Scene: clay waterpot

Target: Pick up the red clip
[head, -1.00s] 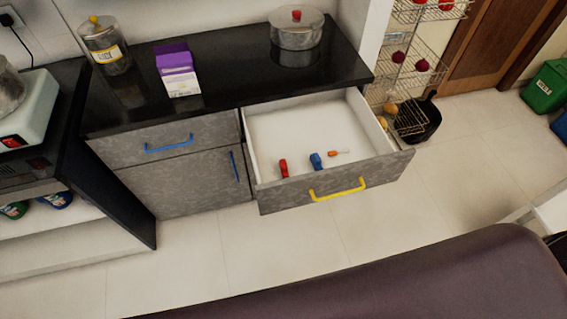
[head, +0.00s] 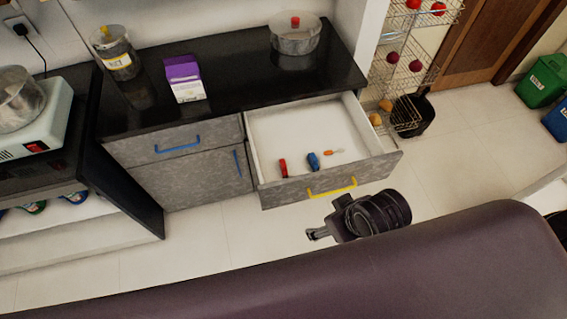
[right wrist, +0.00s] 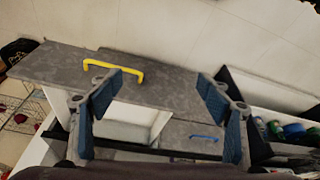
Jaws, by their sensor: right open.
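The red clip (head: 283,168) lies in the open drawer (head: 345,118), near its front left corner. A blue clip (head: 313,161) lies to its right, also near the drawer front. My right gripper (head: 312,235) is in front of and below the drawer front in the head view, apart from the clips. In the right wrist view its two blue-padded fingers (right wrist: 160,88) are spread wide with nothing between them. The drawer front with its yellow handle (right wrist: 113,72) shows beyond them. The clips cannot be made out in the right wrist view. My left gripper is not in view.
A small orange-handled item (head: 333,153) lies in the drawer right of the blue clip. A purple box (head: 184,78), a glass jar (head: 116,55) and a lidded pot (head: 296,38) stand on the black counter (head: 240,85). A wire rack (head: 405,70) stands right of the drawer.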

